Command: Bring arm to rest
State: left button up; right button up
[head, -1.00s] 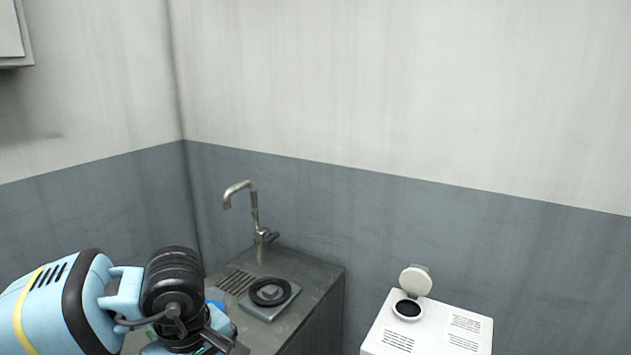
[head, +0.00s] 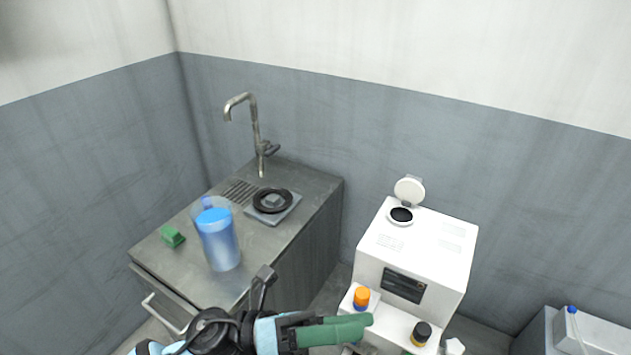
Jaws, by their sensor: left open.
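My left gripper (head: 367,325), with green fingers, is at the bottom centre of the head view, pointing right. It is open, and I see nothing between its fingers. It shows in front of the lower part of a white machine (head: 420,240), and I cannot tell the gap between them. My left arm comes in low from the bottom left. My right gripper is not in view.
A grey counter (head: 312,205) carries a tap (head: 256,130), a blue translucent jug (head: 219,240), a green block (head: 171,236) and a black ring (head: 273,200) on a square plate. Orange-capped (head: 361,298) and black-capped (head: 422,333) bottles stand at the machine's front.

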pick_arm(q)
jog(key=w+a+f+n+t+y, duration=0.1)
jog(key=a+f+n+t+y, duration=0.4)
jog(key=n, duration=0.5)
jog(key=w+a+f+n+t+y+p, duration=0.1)
jog(key=w+a+f+n+t+y, duration=0.2)
jog(key=n+t, duration=0.45)
jog(key=a+f+n+t+y, duration=0.4)
jog(key=f+n+t, duration=0.15)
jog(key=n, duration=0.55)
jog(key=s+a+f+n+g+y, duration=0.3)
jog(key=s+a+f+n, duration=0.3)
jog(key=s+f, duration=0.3)
jog(key=s+a+f+n+g+y, duration=0.4)
jog(key=s+a+f+n+g, duration=0.1)
jog(key=s+f, duration=0.5)
jog(key=shift+s+a+f+n+p, duration=0.3)
jog(key=shift+a+f+n+p, duration=0.3)
jog(key=shift+n, duration=0.25)
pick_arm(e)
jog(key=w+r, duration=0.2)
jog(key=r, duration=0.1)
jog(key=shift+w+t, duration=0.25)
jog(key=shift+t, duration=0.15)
pick_arm(q)
jog(key=shift+r, duration=0.15)
jog(key=shift+c, duration=0.4)
